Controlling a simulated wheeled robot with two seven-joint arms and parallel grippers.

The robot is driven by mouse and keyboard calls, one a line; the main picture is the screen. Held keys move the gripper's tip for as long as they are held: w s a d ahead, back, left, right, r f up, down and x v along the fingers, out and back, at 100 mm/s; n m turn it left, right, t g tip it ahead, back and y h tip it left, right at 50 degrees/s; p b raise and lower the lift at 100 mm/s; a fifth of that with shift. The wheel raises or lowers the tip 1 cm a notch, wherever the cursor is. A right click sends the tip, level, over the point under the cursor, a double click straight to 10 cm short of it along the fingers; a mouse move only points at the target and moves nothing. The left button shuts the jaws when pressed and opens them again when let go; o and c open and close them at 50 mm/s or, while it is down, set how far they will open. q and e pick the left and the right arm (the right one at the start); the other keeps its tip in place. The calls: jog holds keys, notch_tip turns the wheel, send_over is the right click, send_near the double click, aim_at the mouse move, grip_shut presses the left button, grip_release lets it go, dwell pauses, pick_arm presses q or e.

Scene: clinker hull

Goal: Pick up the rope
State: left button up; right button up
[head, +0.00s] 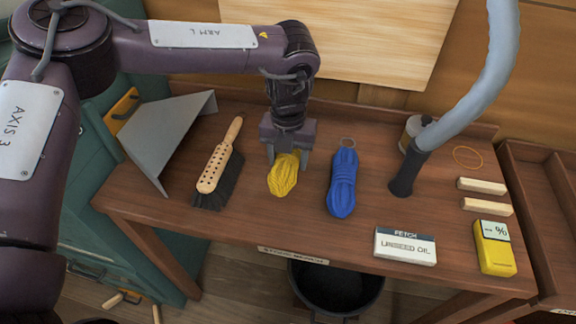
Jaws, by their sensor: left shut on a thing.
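A yellow rope bundle (283,178) lies on the brown wooden table (270,226), left of its middle. My left gripper (287,158) reaches down from above and is shut on the upper end of the yellow rope, hiding that end. The rope appears to be at the tabletop; I cannot tell whether it is lifted. A blue rope-like bundle (342,184) with a ring at its top lies just to the right, apart from the gripper. My right gripper is not in view.
A brush (219,169) and a grey dustpan (165,135) lie left of the gripper. A dark bucket (336,288) stands below.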

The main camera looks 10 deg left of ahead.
pick_arm(q)
notch_tip(320, 180, up, 16)
jog(key=shift+r, duration=0.15)
jog(key=shift+d, duration=0.1)
dwell(0.8)
